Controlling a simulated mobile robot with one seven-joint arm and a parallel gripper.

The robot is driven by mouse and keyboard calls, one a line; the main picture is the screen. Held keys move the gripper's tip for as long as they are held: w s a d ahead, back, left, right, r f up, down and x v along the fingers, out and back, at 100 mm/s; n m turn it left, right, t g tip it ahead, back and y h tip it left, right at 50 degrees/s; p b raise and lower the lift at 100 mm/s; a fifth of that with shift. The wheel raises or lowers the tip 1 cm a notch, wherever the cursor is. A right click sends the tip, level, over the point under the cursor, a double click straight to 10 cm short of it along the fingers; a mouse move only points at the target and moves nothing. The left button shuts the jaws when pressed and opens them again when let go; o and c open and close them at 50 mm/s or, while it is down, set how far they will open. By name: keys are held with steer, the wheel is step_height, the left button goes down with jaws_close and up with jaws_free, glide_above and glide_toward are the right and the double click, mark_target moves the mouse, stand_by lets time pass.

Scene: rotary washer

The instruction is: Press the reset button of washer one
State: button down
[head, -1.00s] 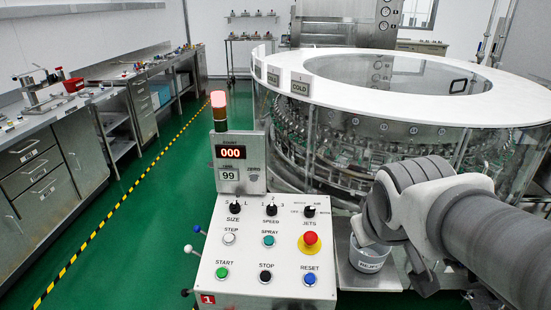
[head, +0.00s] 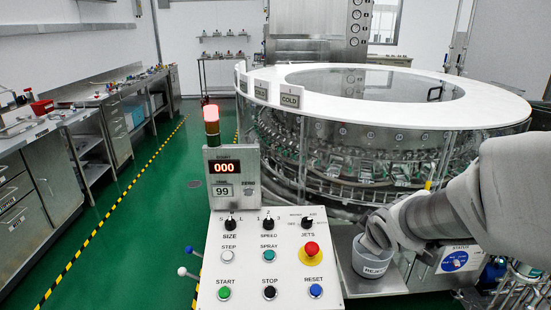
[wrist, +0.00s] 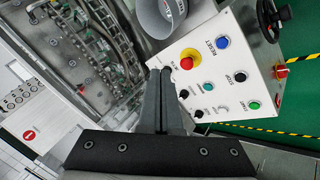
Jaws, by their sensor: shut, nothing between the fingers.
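The white control panel (head: 240,262) of the washer stands low in the middle of the head view. Its blue reset button (head: 315,291) is at the lower right, under the red emergency stop (head: 312,249). In the wrist view the blue reset button (wrist: 222,42) is on the panel, up and right of my gripper. My gripper (wrist: 160,75) is shut and empty, its fingertips short of the red stop in the picture; I cannot tell the distance. In the head view my arm is at the right, and the fingers are not clearly seen.
The round washer (head: 400,84) with its white rim stands behind the panel. A grey reject bucket (head: 370,262) stands right of the panel, close to my arm. A lit red lamp (head: 211,113) rises above the display. Benches line the left; green floor between is clear.

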steer(key=w+a+f+n+t+y+b, duration=0.1)
steer(key=w+f+n+y, duration=0.1)
steer(key=f+n, duration=0.15)
steer(key=w+a+f+n+y+b, duration=0.1)
steer(key=w+f+n, duration=0.15)
steer(key=f, duration=0.25)
steer(key=n+y+b, duration=0.1)
steer(key=n+y, duration=0.2)
steer(key=y, duration=0.2)
glide_above(316, 290)
steer(key=s+d, duration=0.2)
steer(key=s, duration=0.2)
step_height(316, 290, down, 8)
steer(key=shift+a+f+n, duration=0.2)
steer(key=shift+a+n, duration=0.1)
steer(key=shift+a, duration=0.25)
steer(key=shift+w+f, duration=0.1)
steer(key=shift+f, duration=0.05)
steer(key=f+b, duration=0.2)
steer(key=w+f+b, duration=0.1)
steer(key=f+b, duration=0.1)
steer(key=f, duration=0.1)
steer(key=w+f+b, duration=0.1)
steer(key=f+b, duration=0.2)
steer(key=shift+w+f, duration=0.1)
steer(key=shift+w+f+b, duration=0.1)
steer(key=shift+f+b, duration=0.35)
